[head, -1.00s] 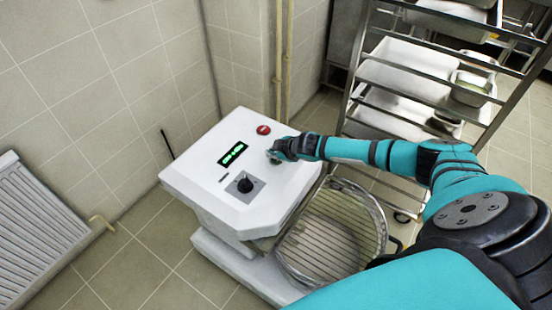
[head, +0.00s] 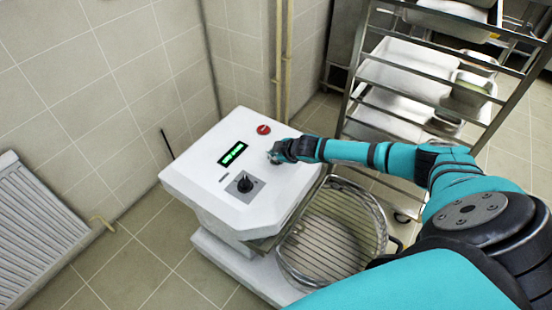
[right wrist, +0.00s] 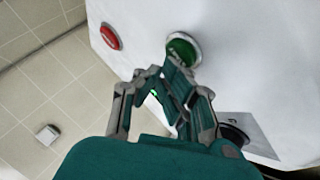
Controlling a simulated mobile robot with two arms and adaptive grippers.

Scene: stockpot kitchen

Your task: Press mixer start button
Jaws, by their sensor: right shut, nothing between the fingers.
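The white mixer (head: 215,200) stands by the tiled wall, with a red button (head: 263,129), a lit green display (head: 232,153) and a black knob (head: 244,185) on its top panel. My right gripper (head: 275,155) is at the panel's right side and mostly hides the green button there. In the right wrist view, the green button (right wrist: 182,50) shows right at the tips of my shut, empty right gripper (right wrist: 172,66). The tips seem to touch its lower edge. The red button (right wrist: 110,36) is apart, to the left. My left gripper is out of view.
A round bowl with a wire guard (head: 335,235) sits at the mixer's right, below my right arm. A metal rack with white trays (head: 400,78) stands behind the arm. A radiator (head: 35,230) is at far left. Floor between radiator and mixer is clear.

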